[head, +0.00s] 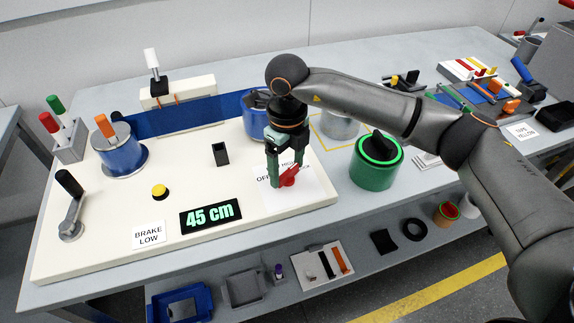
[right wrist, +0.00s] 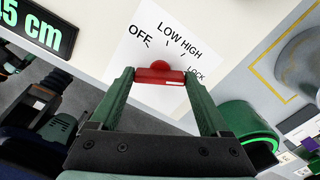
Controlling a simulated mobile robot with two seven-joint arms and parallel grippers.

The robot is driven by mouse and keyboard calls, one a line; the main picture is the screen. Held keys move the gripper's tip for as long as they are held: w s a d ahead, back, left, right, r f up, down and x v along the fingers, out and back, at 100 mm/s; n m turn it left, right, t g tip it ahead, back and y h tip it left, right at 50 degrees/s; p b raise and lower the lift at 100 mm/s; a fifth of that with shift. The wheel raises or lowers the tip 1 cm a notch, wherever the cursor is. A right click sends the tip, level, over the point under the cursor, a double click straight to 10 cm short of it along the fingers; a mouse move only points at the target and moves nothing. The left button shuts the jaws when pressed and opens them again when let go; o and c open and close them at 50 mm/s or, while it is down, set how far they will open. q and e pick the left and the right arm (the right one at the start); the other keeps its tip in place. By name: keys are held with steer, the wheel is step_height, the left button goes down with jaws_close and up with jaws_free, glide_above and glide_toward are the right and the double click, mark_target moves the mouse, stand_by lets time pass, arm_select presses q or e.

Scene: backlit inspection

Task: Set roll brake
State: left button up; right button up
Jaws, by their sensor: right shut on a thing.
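The red brake knob (head: 288,177) sits on a white dial plate (head: 300,199) at the right front of the cream board. In the right wrist view the knob (right wrist: 160,74) is between the fingertips, and the plate (right wrist: 140,50) reads OFF, LOW, HIGH and LOCK. My right gripper (head: 283,181) reaches down from above and is shut on the knob. I cannot tell which mark the knob points to. A card (head: 148,235) reads BRAKE LOW. My left gripper is out of view.
A display (head: 211,215) reads 45 cm. A blue roll (head: 122,156) and a blue film (head: 175,117) are on the board, with a yellow button (head: 159,191) and a crank (head: 71,212).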

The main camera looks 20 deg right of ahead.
mark_target(287, 170)
steer(key=o, duration=1.2)
step_height(287, 170, up, 13)
steer(key=shift+f+b, duration=0.2)
steer(key=shift+b, duration=0.2)
